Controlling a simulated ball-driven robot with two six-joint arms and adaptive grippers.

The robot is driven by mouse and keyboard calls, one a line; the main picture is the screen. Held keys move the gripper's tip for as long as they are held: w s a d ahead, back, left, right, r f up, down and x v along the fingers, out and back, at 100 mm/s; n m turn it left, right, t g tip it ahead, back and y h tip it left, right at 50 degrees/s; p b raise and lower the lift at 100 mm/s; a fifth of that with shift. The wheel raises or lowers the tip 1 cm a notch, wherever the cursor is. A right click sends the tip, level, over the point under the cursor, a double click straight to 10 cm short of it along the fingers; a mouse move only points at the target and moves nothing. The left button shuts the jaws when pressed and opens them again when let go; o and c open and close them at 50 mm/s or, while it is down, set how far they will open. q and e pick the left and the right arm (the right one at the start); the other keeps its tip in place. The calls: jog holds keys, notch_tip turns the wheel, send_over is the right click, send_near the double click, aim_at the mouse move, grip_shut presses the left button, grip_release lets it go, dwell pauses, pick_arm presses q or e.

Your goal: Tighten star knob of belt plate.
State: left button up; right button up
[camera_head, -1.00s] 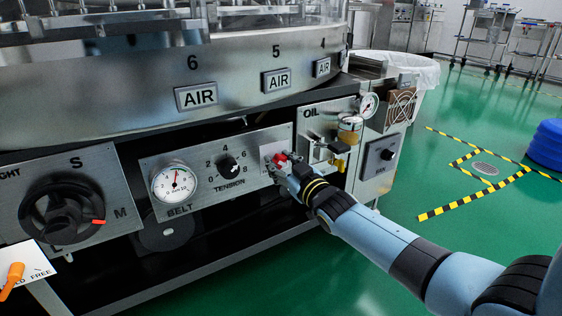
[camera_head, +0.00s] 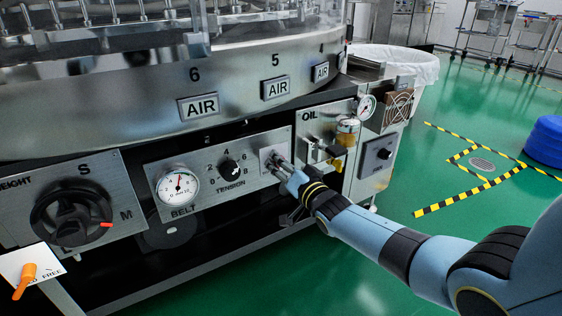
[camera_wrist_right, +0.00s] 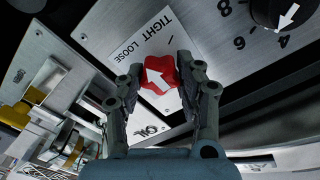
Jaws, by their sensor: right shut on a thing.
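The red star knob (camera_wrist_right: 160,82) of the belt plate has a white arrow on its face and shows in the right wrist view. A white label (camera_wrist_right: 143,43) reading TIGHT and LOOSE is beside it. My right gripper (camera_wrist_right: 163,74) has its two fingers on opposite sides of the knob and is shut on it. In the head view, my right gripper (camera_head: 277,164) is at the right end of the belt plate (camera_head: 205,196) and hides the knob. My left gripper is not in view.
The belt plate carries the BELT gauge (camera_head: 178,186) and the black TENSION dial (camera_head: 230,170). The OIL panel (camera_head: 309,122), with an amber cup and a yellow fitting, is just right of my gripper. A large black selector (camera_head: 72,211) is at left. Green floor is open at right.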

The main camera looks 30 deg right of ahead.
jog(key=m, duration=0.3)
jog(key=shift+m+p, duration=0.35)
jog(key=shift+m, duration=0.05)
jog(key=m, duration=0.2)
jog(key=shift+f+m, duration=0.15)
jog(key=shift+m, duration=0.15)
jog(key=m, duration=0.4)
jog(key=shift+d+p, duration=0.1)
jog(key=shift+p, duration=0.25)
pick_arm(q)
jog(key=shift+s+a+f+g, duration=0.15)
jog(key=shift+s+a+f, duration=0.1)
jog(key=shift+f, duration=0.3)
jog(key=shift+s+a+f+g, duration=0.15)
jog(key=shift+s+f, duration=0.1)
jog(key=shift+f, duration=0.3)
pick_arm(e)
jog(key=shift+f+m, duration=0.1)
jog(key=shift+m, duration=0.6)
jog(key=o, duration=1.1)
jog(key=shift+o, duration=0.2)
